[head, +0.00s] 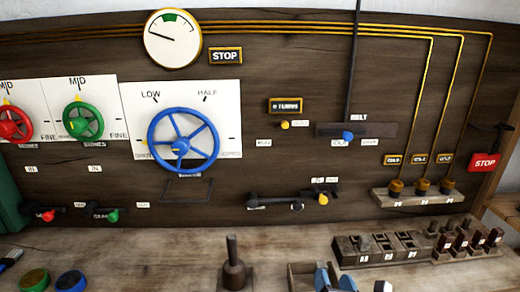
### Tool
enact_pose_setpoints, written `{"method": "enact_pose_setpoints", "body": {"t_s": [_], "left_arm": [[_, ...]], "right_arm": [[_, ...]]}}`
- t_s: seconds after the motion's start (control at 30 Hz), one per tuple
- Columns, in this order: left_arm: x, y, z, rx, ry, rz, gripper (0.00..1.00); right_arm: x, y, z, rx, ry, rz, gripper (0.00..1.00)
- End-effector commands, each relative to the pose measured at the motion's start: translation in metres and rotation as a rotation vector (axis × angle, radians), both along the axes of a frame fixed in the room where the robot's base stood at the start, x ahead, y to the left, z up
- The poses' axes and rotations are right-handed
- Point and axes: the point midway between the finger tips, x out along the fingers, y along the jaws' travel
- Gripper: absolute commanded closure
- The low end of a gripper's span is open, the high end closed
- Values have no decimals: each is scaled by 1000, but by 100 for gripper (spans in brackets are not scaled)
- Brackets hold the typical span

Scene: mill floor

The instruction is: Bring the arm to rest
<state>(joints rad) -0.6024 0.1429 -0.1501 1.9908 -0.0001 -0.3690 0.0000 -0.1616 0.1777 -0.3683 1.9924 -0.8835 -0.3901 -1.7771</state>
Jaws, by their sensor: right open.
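My right gripper (335,281) shows at the bottom edge, right of centre. Its blue fingertips stand apart, with no held thing visible between them. The rest of this arm is mostly cut off by the frame. The gripper is in front of a wooden box (299,270), partly covering it, and below the control board (270,150). My left gripper is not in view.
The board carries a blue handwheel (184,140), red (14,123) and green (83,121) wheels, levers and a red stop sign (485,162). A dark-handled tool (233,268) stands on the bench, left of the gripper. A wooden rack (350,258) is behind, right.

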Motion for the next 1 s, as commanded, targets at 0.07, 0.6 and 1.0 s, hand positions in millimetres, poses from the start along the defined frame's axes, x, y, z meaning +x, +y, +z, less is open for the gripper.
{"method": "enact_pose_setpoints", "body": {"t_s": [0.07, 0.6, 1.0], "left_arm": [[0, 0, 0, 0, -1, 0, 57], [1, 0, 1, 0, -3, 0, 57], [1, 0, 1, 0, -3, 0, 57]], "right_arm": [[0, 1, -2, 178, 20, 5, 39], [-17, -21, -40, 1534, 219, -110, 39], [-85, -67, -111, 2475, 274, -474, 39]]}}
